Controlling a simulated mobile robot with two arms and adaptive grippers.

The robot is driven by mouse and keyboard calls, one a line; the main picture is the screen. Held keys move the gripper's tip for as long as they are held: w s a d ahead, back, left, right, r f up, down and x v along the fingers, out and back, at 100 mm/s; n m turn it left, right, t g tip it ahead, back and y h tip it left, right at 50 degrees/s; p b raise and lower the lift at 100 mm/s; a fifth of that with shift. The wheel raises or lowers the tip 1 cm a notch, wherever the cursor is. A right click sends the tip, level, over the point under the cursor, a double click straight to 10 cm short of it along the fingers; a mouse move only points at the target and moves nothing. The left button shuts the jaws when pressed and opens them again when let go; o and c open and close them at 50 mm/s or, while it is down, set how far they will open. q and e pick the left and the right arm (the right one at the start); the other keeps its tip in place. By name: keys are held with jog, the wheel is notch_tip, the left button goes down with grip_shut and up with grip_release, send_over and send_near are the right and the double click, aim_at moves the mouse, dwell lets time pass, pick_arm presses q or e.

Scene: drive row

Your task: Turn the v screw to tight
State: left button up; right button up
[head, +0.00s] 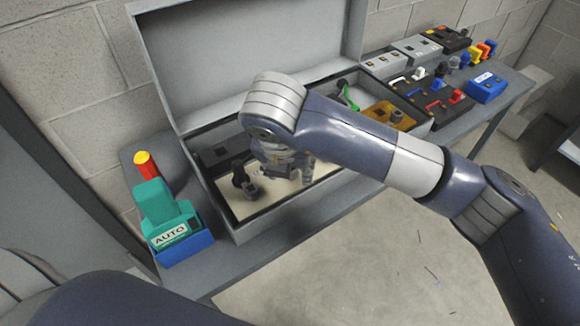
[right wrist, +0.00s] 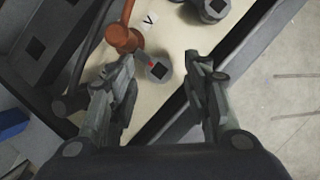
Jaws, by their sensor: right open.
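A white tag with a black V (right wrist: 150,20) lies on the cream panel in the right wrist view. A grey round screw head (right wrist: 158,68) with a dark square socket and a small red mark sits near it, between my open fingers. A second grey socketed head (right wrist: 213,8) is at the top edge. A copper-coloured round piece (right wrist: 122,38) with a stem lies left of the tag. My right gripper (right wrist: 166,78) is open and empty; in the head view (head: 288,178) it is above the cream panel, partly behind my arm. My left gripper is out of view.
A grey open box (head: 250,230) with a raised lid holds the panel (head: 228,213). A teal AUTO device (head: 168,215) in a blue holder and a red-yellow cylinder (head: 146,165) stand left. Several switch boxes and a blue box (head: 486,88) stand right.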

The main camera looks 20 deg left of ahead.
jog(key=v, duration=1.1)
jog(key=shift+s+r, duration=0.15)
jog(key=shift+s, duration=0.05)
